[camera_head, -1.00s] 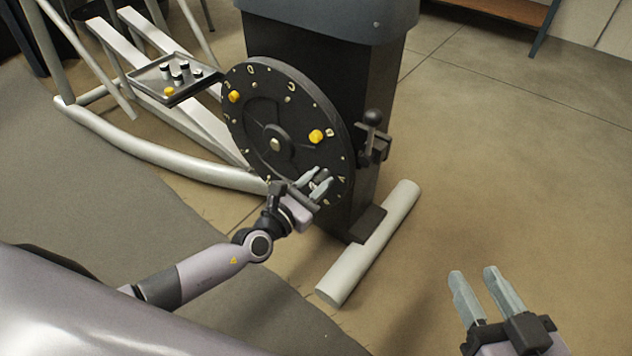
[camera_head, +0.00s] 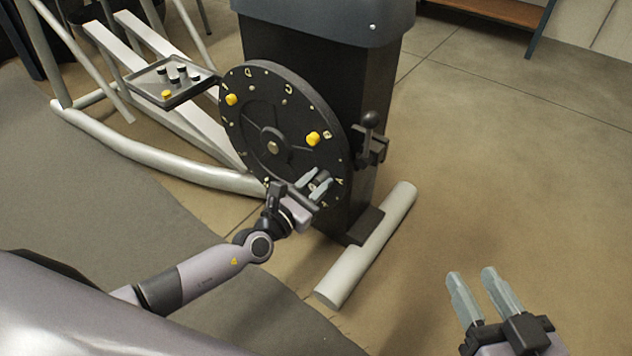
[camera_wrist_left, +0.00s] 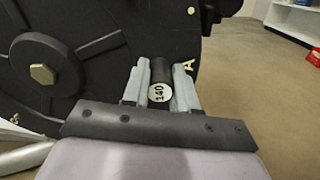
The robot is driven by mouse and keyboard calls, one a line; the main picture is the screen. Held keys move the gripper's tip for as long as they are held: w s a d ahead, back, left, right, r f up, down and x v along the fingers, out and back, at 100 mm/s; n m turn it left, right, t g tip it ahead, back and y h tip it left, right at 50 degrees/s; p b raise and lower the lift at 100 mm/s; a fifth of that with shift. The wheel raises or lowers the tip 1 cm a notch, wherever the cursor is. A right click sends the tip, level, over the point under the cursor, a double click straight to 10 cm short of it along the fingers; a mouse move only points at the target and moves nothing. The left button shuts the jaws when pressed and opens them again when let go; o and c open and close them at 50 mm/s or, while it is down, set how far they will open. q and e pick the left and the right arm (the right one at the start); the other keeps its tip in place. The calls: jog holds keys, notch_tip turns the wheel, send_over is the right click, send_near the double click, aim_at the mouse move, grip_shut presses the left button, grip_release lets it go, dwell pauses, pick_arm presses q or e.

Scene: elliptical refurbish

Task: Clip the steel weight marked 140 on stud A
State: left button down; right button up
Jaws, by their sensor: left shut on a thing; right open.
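The steel weight marked 140 (camera_wrist_left: 160,93) is a small dark cylinder with a white end label, between the fingers of my left gripper (camera_wrist_left: 161,85). In the head view my left gripper (camera_head: 318,184) is shut on it at the lower right of the black disc (camera_head: 250,110). The letter A (camera_wrist_left: 188,64) shows on the disc just right of the weight in the wrist view. Stud A itself is hidden, and I cannot tell whether the weight touches it. My right gripper (camera_head: 485,292) is open and empty over the floor at lower right.
Yellow pieces (camera_head: 313,138) sit on the disc's upper left and right. A tray (camera_head: 165,82) at upper left holds several small weights and a yellow piece. A black-knobbed lever (camera_head: 371,120) stands right of the disc. A white foot tube (camera_head: 365,245) lies below. Floor at right is clear.

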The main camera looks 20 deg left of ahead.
pick_arm(q)
jog(key=shift+w+r, duration=0.15)
jog(key=c, duration=0.8)
grip_release()
jog(key=shift+s, duration=0.2)
jog(key=p+v, duration=0.1)
jog(key=v, duration=0.5)
jog(key=shift+p, duration=0.35)
jog(key=shift+s+a, duration=0.1)
jog(key=shift+s, duration=0.25)
pick_arm(e)
jog(key=shift+w+a+m+g, duration=0.3)
jog(key=shift+a+g, duration=0.1)
jog(key=shift+a, duration=0.1)
